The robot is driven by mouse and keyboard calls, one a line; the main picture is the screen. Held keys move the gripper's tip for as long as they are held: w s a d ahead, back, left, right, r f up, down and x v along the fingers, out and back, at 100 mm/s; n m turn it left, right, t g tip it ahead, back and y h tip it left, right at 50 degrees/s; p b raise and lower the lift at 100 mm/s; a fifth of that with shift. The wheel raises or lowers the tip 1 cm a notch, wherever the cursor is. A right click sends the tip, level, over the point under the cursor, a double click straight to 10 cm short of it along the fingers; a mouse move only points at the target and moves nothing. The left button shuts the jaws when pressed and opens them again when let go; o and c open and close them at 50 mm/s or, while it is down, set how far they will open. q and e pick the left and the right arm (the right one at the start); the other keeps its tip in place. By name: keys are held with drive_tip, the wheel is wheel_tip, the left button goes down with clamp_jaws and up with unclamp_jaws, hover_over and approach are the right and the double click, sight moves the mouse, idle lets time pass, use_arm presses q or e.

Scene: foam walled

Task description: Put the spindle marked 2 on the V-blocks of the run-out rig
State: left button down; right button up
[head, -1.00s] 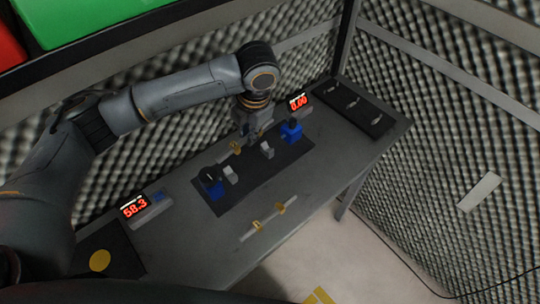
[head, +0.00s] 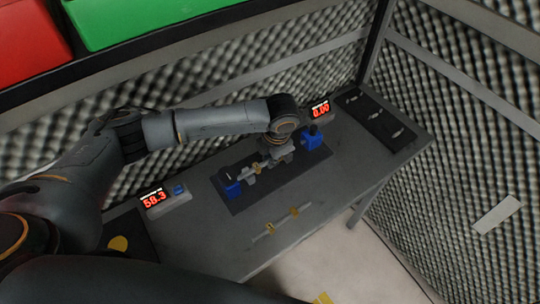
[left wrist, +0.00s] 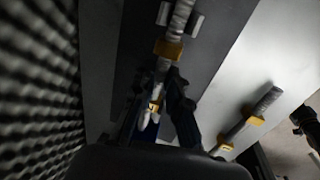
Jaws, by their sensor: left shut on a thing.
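My left gripper (head: 274,160) is shut on a grey spindle with yellow collars (head: 257,169), holding it lengthwise over the run-out rig (head: 238,203). In the left wrist view the spindle (left wrist: 163,66) runs between my fingers (left wrist: 160,85). A pale V-block (left wrist: 194,24) shows on both sides of its far end; I cannot tell whether they touch. A mark on the near collar is too blurred to read. The rig has blue end posts, one at left (head: 229,187) and one at right (head: 312,138). My gripper hides part of the V-blocks. My right gripper is not clearly seen.
A second spindle with two yellow collars (head: 282,220) lies on the bench (head: 215,247) in front of the rig. Readouts show 58.3 (head: 155,199) and 0.00 (head: 320,109). A dark tray with small parts (head: 376,117) is at back right. Foam walls close off the back and right.

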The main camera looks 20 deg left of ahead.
use_arm(q)
drive_tip(key=c, duration=1.3)
unclamp_jaws()
drive_tip(key=shift+f, duration=0.1)
drive_tip(key=shift+c, duration=0.2)
wheel_tip(320, 180, up, 12)
drive_tip(key=s+d+b, duration=0.1)
drive_tip(key=d, duration=0.1)
drive_tip(key=shift+s+b, duration=0.25)
drive_tip(key=shift+b, duration=0.1)
